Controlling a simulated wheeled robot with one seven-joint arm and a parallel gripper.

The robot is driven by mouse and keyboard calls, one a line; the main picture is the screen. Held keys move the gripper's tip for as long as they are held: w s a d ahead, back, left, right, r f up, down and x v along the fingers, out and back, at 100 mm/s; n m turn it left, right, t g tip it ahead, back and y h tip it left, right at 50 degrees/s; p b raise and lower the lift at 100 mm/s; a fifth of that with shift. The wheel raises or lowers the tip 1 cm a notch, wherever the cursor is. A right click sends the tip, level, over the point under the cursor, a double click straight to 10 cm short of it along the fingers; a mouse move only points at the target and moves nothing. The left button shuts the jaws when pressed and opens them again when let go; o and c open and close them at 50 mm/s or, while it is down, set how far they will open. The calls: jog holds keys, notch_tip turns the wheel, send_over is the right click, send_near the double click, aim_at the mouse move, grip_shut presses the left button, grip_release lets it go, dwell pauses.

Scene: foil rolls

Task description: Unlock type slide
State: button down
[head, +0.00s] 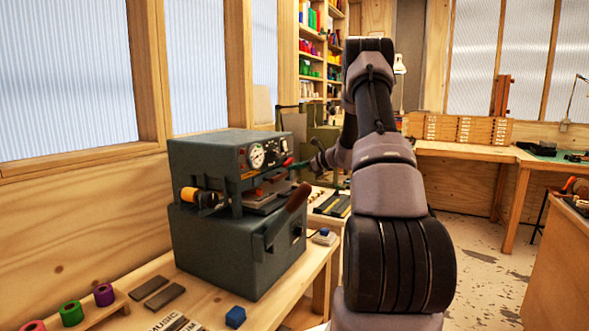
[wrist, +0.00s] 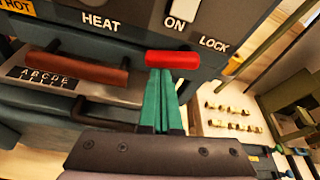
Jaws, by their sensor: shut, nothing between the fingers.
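The dark grey-green foil machine (head: 225,245) stands on the bench in the head view. Its type slide (wrist: 75,85) has a brown handle and a row of letters, at the left of the wrist view; it also shows at the machine's front in the head view (head: 268,199). A red lever (wrist: 172,60) sits on the front panel, left of and below the LOCK label (wrist: 214,44). My gripper (wrist: 162,72) is shut and empty, with its green fingertips right at the lever's underside. I cannot tell whether they touch it. In the head view my gripper (head: 301,166) is beside the panel.
A large dark lever with a brown grip (head: 290,211) slants across the machine's front. Coloured foil rolls (head: 72,312), dark bars (head: 165,298) and a blue block (head: 235,317) lie on the near bench. A type tray (wrist: 230,118) is right of the machine.

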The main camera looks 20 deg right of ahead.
dwell(0.4)
jog(key=shift+w+d+f, duration=0.2)
jog(key=shift+w+d, duration=0.3)
jog(key=shift+d, duration=0.15)
jog(key=shift+f, duration=0.15)
jog(key=f, duration=0.2)
jog(key=d+f, duration=0.1)
jog(key=f, duration=0.1)
jog(key=shift+w, duration=0.3)
jog(key=v, duration=1)
jog(key=shift+a+r, duration=0.2)
jog(key=shift+s, duration=0.1)
